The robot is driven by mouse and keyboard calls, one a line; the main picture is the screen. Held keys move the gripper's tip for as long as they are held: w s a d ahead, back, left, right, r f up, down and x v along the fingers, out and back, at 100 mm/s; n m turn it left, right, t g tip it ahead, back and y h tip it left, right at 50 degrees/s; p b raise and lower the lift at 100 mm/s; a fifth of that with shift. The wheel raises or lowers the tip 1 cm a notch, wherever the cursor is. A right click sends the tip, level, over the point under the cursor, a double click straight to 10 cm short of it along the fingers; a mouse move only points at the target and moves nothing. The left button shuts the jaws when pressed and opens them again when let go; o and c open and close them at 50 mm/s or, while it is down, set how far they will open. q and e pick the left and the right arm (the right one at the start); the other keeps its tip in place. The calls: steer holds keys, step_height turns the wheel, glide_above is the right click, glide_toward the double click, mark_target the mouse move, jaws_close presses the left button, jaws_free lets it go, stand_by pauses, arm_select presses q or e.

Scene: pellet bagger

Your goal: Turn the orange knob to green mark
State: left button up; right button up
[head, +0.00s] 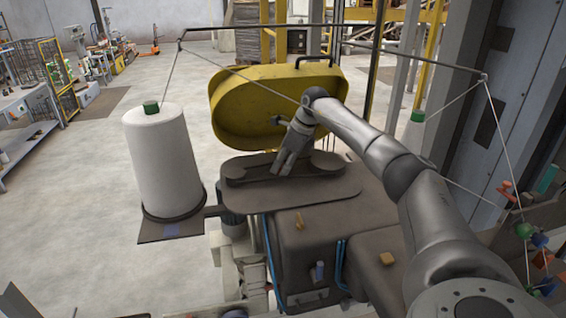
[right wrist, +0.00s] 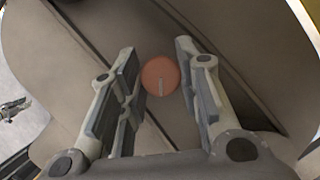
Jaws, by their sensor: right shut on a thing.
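The orange knob (right wrist: 160,73) is round and shows in the right wrist view, with a pale pointer line on its lower half. My right gripper (right wrist: 158,58) has one finger on each side of it and is shut on it. In the head view the right gripper (head: 282,168) reaches down to the dark plate on top of the machine, below the open yellow cover. There the knob is hidden by the gripper. I cannot make out a green mark near the knob. My left gripper is not in view.
The yellow cover (head: 228,112) stands raised behind the gripper. A large white spool (head: 160,160) with a green top stands to the left. A dark thread frame (head: 400,55) with thin threads spans above. Open floor (head: 80,220) lies at the left.

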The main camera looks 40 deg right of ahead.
steer(key=shift+d+r+n+y, duration=0.15)
steer(key=shift+n+y, duration=0.15)
steer(key=shift+n, duration=0.6)
steer(key=o, duration=1)
steer(key=v, duration=1.2)
steer(key=shift+w+d, duration=0.1)
steer(key=shift+w, duration=0.15)
steer(key=shift+g, duration=0.3)
